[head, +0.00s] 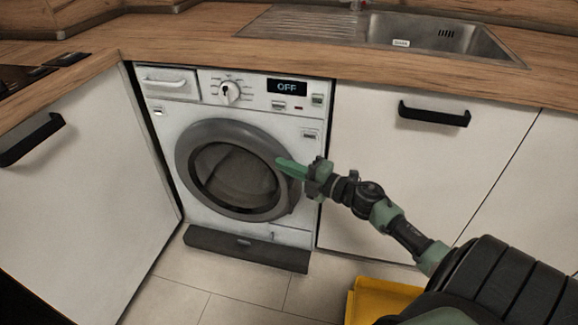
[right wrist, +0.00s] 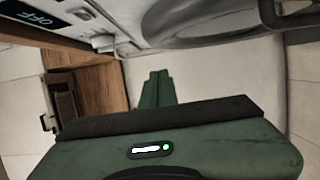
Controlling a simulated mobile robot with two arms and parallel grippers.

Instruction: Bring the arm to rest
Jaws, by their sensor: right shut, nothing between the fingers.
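My right arm reaches in from the lower right in the head view. Its green gripper (head: 291,168) is in front of the right edge of the washing machine door (head: 238,170). In the right wrist view the two fingers (right wrist: 158,88) lie together, shut, with nothing between them. The round grey door of the washing machine (head: 245,92) looks closed, and its display reads OFF. I cannot tell whether the fingertips touch the door rim. My left gripper is not in view.
A wooden worktop (head: 200,32) with a steel sink (head: 430,35) runs above. White cabinets with black handles (head: 434,113) flank the machine. A dark plinth piece (head: 245,248) sits at its foot. A yellow object (head: 378,298) is at the lower right. The tiled floor (head: 225,295) in front is clear.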

